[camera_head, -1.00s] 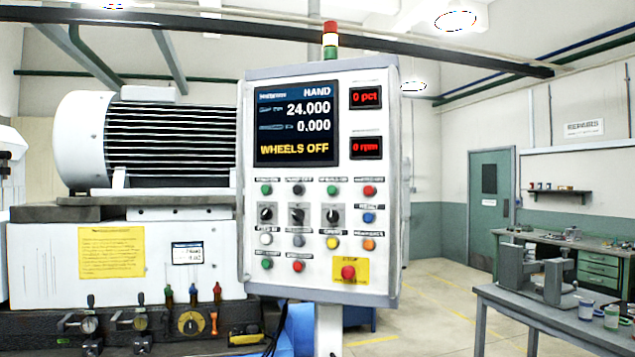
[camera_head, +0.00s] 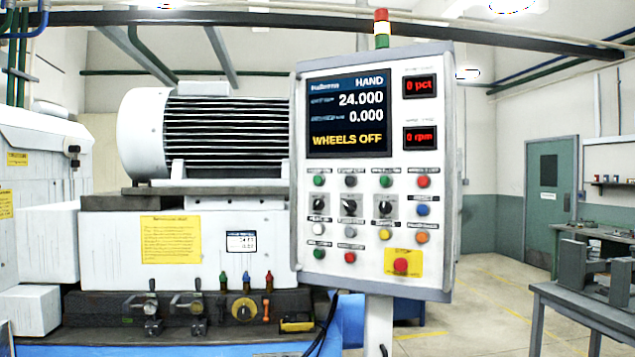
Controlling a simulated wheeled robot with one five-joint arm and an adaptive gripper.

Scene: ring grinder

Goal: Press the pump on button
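The control panel (camera_head: 372,230) is a light grey box on a post, right of the picture's middle. Its screen (camera_head: 348,116) reads HAND, 24.000, 0.000 and WHEELS OFF. The top button row holds a green button (camera_head: 319,180) at the left, a dark button (camera_head: 351,181), another green button (camera_head: 386,181) and a red button (camera_head: 424,181). A third green button (camera_head: 319,254) sits at the lower left. The small labels are too blurred to tell surely which is the pump on button. My gripper is not in view.
A red stop button (camera_head: 401,266) on a yellow plate is at the panel's lower right. The grinding machine with its white motor (camera_head: 200,135) stands left of the panel. A grey workbench (camera_head: 570,300) is at the right. Open floor (camera_head: 490,300) lies between panel and bench.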

